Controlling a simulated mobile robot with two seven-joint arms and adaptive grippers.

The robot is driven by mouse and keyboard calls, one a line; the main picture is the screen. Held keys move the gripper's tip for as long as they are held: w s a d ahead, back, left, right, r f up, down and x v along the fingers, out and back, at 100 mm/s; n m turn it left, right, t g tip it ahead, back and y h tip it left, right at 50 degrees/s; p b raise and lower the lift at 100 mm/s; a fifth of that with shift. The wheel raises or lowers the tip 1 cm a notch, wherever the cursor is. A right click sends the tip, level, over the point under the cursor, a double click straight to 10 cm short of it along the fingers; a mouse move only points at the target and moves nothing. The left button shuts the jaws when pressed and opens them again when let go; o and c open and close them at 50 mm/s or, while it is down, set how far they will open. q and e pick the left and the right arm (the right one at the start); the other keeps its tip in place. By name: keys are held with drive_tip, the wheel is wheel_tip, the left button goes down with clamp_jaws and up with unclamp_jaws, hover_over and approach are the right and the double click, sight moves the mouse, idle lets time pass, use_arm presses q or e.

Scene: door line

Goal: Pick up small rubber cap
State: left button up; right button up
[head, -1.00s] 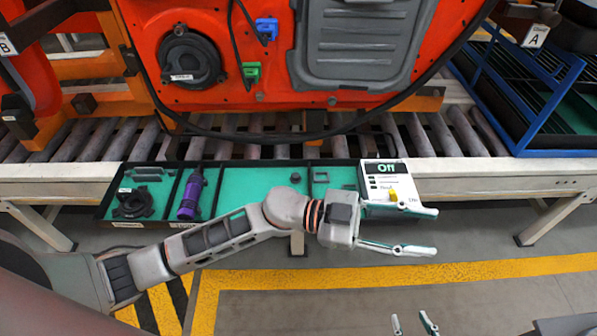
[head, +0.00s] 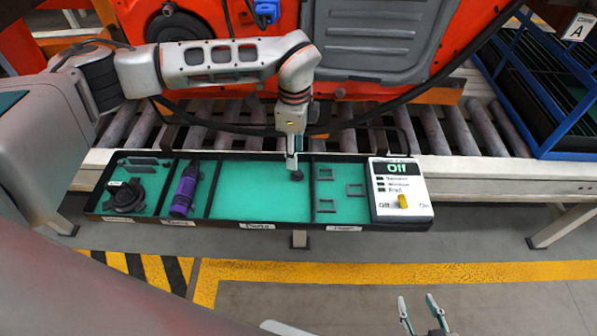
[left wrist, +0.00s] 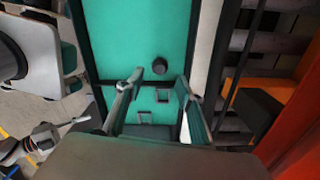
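The small rubber cap (head: 297,176) is a dark, short round piece on the green floor of the tray's third compartment (head: 246,190), near its right divider. In the left wrist view the cap (left wrist: 158,68) lies just beyond the fingertips, between their lines. My left gripper (head: 291,160) points down over the cap in the head view. The left wrist view shows its two fingers (left wrist: 160,82) spread apart with nothing between them. Whether the fingertips are level with the cap I cannot tell. My right gripper (head: 420,310) is open and empty, low over the floor.
A white panel (head: 400,178) reads Off, with a yellow knob (head: 402,201). Behind are rollers (head: 465,130) and a blue rack (head: 540,100).

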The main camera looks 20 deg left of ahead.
sight(298, 172)
use_arm(q)
drive_tip(key=f, duration=0.4)
drive_tip(key=f+b, duration=0.1)
drive_tip(key=f, duration=0.2)
drive_tip(key=shift+w+d+f, duration=0.1)
drive_tip(key=shift+d, duration=0.2)
drive_tip(key=c, duration=0.8)
